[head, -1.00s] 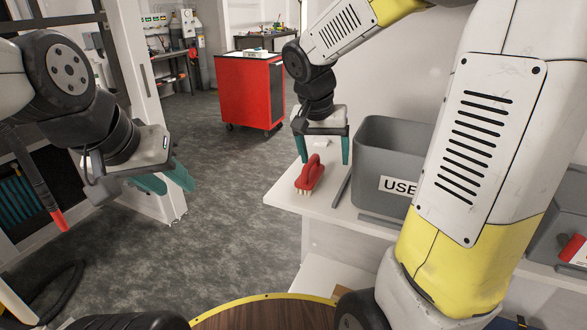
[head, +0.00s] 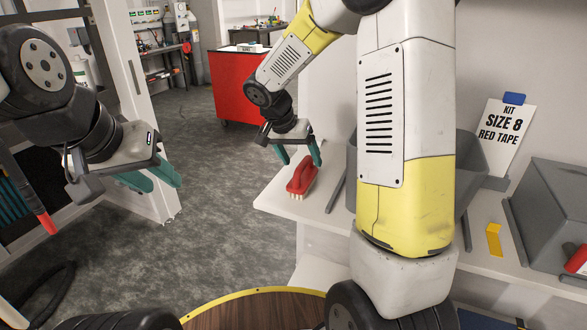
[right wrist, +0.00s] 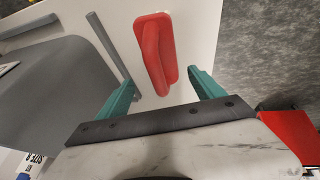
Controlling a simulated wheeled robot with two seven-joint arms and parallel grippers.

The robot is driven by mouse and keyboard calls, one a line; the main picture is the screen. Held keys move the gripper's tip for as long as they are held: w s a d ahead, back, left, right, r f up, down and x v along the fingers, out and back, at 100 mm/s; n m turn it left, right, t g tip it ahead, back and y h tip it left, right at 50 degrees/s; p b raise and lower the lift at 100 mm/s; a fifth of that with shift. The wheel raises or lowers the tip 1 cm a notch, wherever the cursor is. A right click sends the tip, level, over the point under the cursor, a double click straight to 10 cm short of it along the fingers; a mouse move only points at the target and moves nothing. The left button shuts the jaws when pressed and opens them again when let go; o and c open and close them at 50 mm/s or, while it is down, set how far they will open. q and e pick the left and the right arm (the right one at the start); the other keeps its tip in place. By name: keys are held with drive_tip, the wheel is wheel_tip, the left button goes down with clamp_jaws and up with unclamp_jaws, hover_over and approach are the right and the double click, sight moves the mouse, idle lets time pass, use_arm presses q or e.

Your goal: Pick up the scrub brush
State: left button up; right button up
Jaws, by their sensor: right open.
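The scrub brush (head: 301,176) has a red handle and pale bristles. It rests bristles down near the left end of the white bench (head: 284,202). In the right wrist view the brush (right wrist: 154,52) lies ahead of and between the two teal fingers. My right gripper (head: 298,158) is open and empty, just behind and above the brush in the head view. It also shows in the right wrist view (right wrist: 160,92). My left gripper (head: 158,178) hangs at the left over the floor, away from the bench. Its teal fingers overlap, so its opening is unclear.
A grey bin (right wrist: 62,85) stands beside the brush, largely behind my right arm in the head view. A grey bar (head: 335,190) lies between them. Further right are a sign (head: 500,135), a yellow piece (head: 494,240) and a grey box (head: 550,210). A red cabinet (head: 236,88) stands behind.

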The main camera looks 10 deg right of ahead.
sight(304, 174)
drive_tip(key=x, duration=0.5)
drive_tip(key=shift+a+f, duration=0.2)
drive_tip(key=shift+f, duration=0.3)
drive_tip(key=c, duration=1.6)
drive_tip(key=shift+o, duration=0.2)
drive_tip(key=shift+r, duration=0.1)
wheel_tip(304, 174, up, 3)
drive_tip(key=shift+w+r, duration=0.1)
drive_tip(key=shift+r, duration=0.1)
drive_tip(key=s+a+r, duration=0.1)
drive_tip(key=s+a, duration=0.1)
drive_tip(key=s, duration=1.4)
drive_tip(key=shift+r, duration=0.25)
